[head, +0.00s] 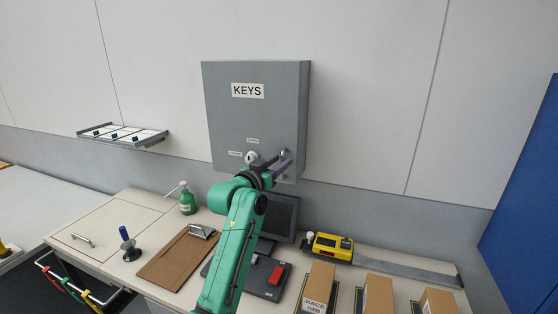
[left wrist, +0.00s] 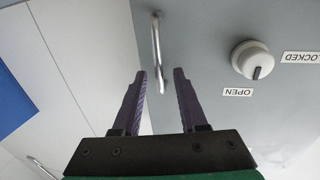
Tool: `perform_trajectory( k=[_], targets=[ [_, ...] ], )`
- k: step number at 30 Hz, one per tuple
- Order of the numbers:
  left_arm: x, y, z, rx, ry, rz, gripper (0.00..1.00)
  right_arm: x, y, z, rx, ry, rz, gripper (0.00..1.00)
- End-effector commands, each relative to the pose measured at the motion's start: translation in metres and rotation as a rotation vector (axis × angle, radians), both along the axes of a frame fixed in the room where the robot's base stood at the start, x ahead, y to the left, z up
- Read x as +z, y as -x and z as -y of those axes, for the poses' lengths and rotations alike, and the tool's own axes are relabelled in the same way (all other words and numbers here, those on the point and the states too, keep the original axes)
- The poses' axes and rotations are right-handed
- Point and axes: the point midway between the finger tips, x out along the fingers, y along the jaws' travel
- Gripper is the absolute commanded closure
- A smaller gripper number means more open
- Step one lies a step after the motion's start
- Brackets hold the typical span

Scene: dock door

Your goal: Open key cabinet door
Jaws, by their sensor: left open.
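The grey key cabinet (head: 230,115) hangs on the wall with a KEYS label, and its door looks shut. A round white knob (head: 251,157) sits low on the door; in the left wrist view the knob (left wrist: 251,59) has its dark mark on the side nearer the OPEN label. A vertical metal bar handle (left wrist: 156,45) is beside the knob. My left gripper (left wrist: 160,74) is open, its purple fingers on either side of the handle's near end, with gaps showing. In the head view my left gripper (head: 279,163) partly hides the handle. My right gripper is not in view.
A counter below holds a green bottle (head: 187,201), a clipboard (head: 176,260), a dark screen (head: 282,214), a yellow device (head: 331,246) and several cardboard boxes. A small wall shelf (head: 124,135) is left of the cabinet. The wall right of the cabinet is clear.

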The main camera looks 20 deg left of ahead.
Motion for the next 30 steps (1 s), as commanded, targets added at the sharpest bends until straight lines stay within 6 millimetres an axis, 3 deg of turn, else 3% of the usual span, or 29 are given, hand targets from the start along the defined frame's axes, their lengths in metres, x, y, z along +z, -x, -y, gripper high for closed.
perform_trajectory(
  k=[1,4,5,30],
  targets=[
    [-0.0004,0.0001,0.0000,0.000,0.000,0.000,0.58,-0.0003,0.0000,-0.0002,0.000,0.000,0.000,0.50],
    [-0.0004,0.0002,-0.0001,0.000,0.000,-0.001,0.96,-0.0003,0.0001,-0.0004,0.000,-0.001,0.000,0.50],
    [-0.0004,0.0003,-0.0002,0.000,0.000,-0.001,1.00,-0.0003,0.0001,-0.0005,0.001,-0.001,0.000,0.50],
    [-0.0007,0.0004,-0.0001,0.000,-0.001,-0.002,1.00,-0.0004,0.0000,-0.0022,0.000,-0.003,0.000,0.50]
  ],
)
